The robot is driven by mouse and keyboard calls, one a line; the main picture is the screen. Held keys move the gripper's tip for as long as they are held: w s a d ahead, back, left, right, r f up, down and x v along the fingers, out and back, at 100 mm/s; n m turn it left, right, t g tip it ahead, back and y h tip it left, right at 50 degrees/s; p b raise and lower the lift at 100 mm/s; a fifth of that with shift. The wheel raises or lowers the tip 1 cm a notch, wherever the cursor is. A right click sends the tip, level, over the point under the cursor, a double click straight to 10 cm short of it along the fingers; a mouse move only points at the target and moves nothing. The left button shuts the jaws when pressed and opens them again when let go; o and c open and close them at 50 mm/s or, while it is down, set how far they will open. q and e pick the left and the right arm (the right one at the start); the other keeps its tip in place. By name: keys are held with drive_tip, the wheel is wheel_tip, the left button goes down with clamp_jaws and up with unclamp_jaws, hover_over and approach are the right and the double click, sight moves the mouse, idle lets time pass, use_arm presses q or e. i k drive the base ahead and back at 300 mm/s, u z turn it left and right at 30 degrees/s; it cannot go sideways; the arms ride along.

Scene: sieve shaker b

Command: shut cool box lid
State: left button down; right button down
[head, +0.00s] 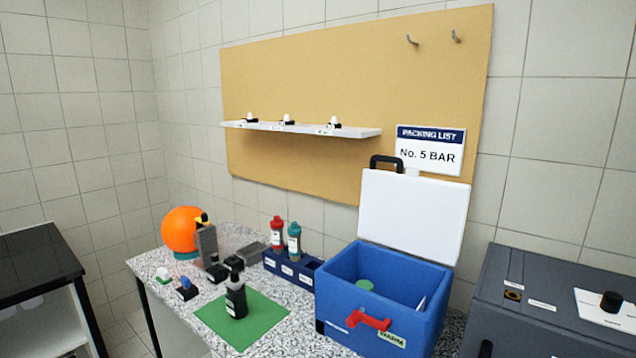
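The blue cool box (339,299) stands at the right end of the speckled table. Its white lid (414,215) is open, standing up behind the box and leaning slightly back, with a black handle (386,160) at its top left. A red latch (368,320) is on the box's front. Inside, a green round item (365,284) and a whitish item (421,304) show in part. Neither of my grippers is in view.
A blue rack (290,268) with a red-capped bottle (277,233) and a teal-capped bottle (294,241) stands left of the box. A dark bottle (236,298) is on a green mat (262,318). A dark grey machine (540,318) stands to the right. A packing list sign (430,150) hangs behind the lid.

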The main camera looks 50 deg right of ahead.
sight(411, 213)
drive_tip(key=i, duration=1.95)
drive_tip(key=z, duration=3.3)
